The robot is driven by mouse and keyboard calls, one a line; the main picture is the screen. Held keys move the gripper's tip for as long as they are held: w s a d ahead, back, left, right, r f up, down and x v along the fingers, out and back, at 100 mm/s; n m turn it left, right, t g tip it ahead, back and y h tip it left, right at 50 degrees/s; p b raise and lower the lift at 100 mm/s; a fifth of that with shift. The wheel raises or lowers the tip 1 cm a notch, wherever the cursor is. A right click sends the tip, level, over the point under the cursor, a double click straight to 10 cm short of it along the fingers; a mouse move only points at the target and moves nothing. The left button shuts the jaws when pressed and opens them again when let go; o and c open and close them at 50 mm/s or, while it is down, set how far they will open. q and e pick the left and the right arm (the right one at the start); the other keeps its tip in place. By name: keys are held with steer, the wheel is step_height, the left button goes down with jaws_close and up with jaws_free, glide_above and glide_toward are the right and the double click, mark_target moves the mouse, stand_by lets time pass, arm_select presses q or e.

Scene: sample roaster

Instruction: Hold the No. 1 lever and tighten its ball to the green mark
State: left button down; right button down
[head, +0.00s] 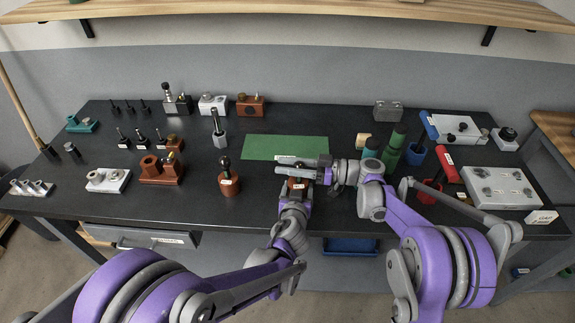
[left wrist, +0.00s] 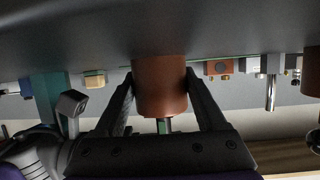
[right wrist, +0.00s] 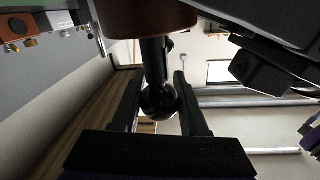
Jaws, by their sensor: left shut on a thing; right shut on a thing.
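The lever's round brown base (head: 299,184) stands on the dark bench, just in front of the green mat. My left gripper (head: 298,190) is shut around this base from the front; the left wrist view shows the brown cylinder (left wrist: 160,88) between both fingers. A stem with a green patch (left wrist: 163,126) shows at the end of the base there. My right gripper (head: 290,165) reaches in from the right above the base. In the right wrist view it is shut on the black ball (right wrist: 158,102) at the end of the dark stem (right wrist: 154,62). The number on the lever is not readable.
The green mat (head: 270,147) behind is mostly clear.

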steer(key=shift+w+d+m+t+h, duration=0.1)
steer(key=shift+w+m+t+h, duration=0.2)
steer(key=shift+m+t, duration=0.7)
steer(key=shift+w+d+m+t+h, duration=0.1)
steer(key=shift+m+t+h, duration=0.45)
steer(key=shift+t, duration=0.85)
steer(key=shift+w+m+t+h, duration=0.15)
steer(key=shift+m+t+h, duration=0.1)
steer(key=shift+m+t, duration=0.8)
steer(key=shift+c, duration=2.2)
jaws_free()
steer(key=v, duration=1.2)
steer(key=shift+n, duration=0.3)
